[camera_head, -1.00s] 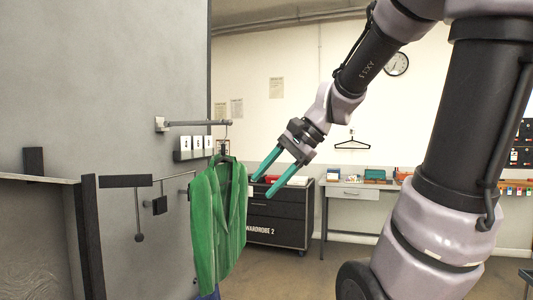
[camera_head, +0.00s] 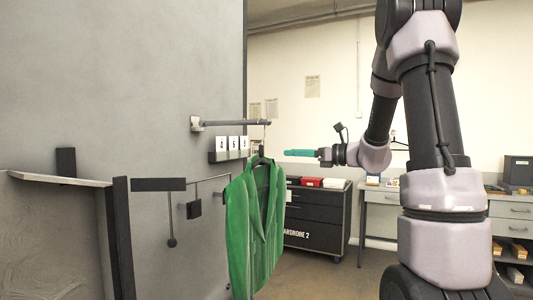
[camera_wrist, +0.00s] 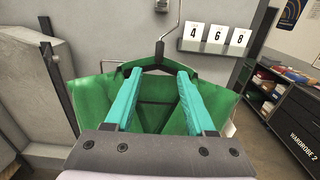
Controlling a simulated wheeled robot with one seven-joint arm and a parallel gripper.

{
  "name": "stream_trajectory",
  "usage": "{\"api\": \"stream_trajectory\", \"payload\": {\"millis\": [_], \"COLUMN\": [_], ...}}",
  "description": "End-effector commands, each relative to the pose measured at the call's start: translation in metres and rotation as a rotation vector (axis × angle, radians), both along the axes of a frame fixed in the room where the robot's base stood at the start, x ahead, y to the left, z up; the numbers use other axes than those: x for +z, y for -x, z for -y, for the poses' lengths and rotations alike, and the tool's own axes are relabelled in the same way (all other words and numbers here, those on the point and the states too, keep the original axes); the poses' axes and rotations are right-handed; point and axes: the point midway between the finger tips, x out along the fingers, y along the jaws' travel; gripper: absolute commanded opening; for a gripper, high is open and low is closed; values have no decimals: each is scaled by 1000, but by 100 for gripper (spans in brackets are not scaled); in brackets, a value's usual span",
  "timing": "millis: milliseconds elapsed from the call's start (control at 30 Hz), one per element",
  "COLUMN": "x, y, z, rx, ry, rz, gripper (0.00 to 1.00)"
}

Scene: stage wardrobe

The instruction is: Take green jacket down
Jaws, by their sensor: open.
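The green jacket (camera_head: 254,225) hangs on a dark hanger (camera_head: 262,160) from a grey wall rail (camera_head: 232,123). In the wrist view the jacket (camera_wrist: 92,100) fills the middle, with the hanger (camera_wrist: 155,68) and its metal hook (camera_wrist: 167,36) above it. My gripper (camera_head: 288,152) is at about hanger height, just right of the hook in the head view. In the wrist view my gripper (camera_wrist: 157,78) is open, with its two teal fingers apart and pointing at the hanger's shoulders. I cannot tell whether the fingers touch the hanger.
White number cards (camera_head: 233,143) sit on a dark block beside the rail. A grey panel with a ledge (camera_head: 58,178) and a dark post (camera_head: 121,235) stand at the left. The black Wardrobe 2 cabinet (camera_head: 318,216) is behind the jacket. Floor between the jacket and my base is clear.

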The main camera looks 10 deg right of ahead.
Motion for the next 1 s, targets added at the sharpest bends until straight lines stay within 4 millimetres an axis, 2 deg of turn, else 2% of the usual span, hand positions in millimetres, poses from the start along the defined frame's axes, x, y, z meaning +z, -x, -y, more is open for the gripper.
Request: {"api": "stream_trajectory", "payload": {"millis": [600, 1000], "x": [0, 0], "y": [-44, -67], "z": [-62, -93], "rx": [4, 2], "ry": [1, 1], "rz": [0, -1], "gripper": [55, 55]}}
